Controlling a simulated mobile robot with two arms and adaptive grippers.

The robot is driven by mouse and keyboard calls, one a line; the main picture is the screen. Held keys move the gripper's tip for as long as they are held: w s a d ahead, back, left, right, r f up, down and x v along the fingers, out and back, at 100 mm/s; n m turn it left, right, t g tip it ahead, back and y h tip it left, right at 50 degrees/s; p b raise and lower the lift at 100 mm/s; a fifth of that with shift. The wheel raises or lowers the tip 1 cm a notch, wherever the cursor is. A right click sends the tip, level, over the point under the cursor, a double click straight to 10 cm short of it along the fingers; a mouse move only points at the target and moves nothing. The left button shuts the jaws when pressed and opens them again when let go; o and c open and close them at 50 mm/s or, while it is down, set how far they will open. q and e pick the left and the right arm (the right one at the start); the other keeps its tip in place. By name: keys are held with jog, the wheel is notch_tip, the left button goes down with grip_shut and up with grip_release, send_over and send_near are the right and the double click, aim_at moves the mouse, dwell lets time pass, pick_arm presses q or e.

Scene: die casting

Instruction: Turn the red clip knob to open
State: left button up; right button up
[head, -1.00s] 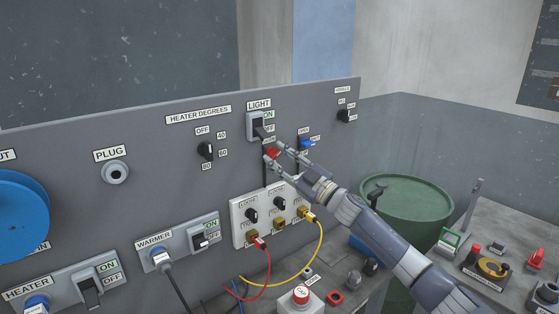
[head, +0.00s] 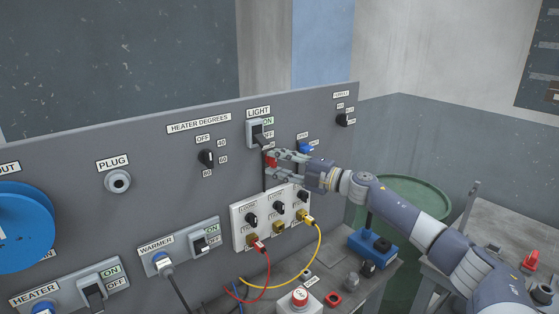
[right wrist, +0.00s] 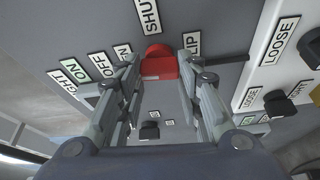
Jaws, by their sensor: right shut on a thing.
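The red clip knob (head: 271,158) sits on the grey panel just below the light switch. My right gripper (head: 275,163) reaches it from the right and is shut on it. In the right wrist view the red knob (right wrist: 157,64) lies between the two fingertips, with a SHUT label (right wrist: 150,16) above it and a partly hidden CLIP label (right wrist: 192,42) to its right. A label at its left is mostly hidden behind a finger. The exact angle of the knob is hard to read. My left gripper is not in view.
The light switch (head: 258,132) is just above the knob and a blue knob (head: 305,147) is to its right. A white socket block (head: 240,228) with red and yellow cables is below. A green drum (head: 410,190) stands behind my right arm.

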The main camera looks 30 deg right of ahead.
jog(key=shift+n+g, duration=0.3)
jog(key=shift+n, duration=0.3)
jog(key=shift+p, duration=0.35)
jog(key=o, duration=1.1)
jog(key=shift+c, duration=0.2)
jog(key=shift+s, duration=0.1)
jog(key=shift+s+d+f, duration=0.1)
jog(key=shift+s+d, duration=0.1)
jog(key=v, duration=1.1)
jog(key=shift+s, duration=0.2)
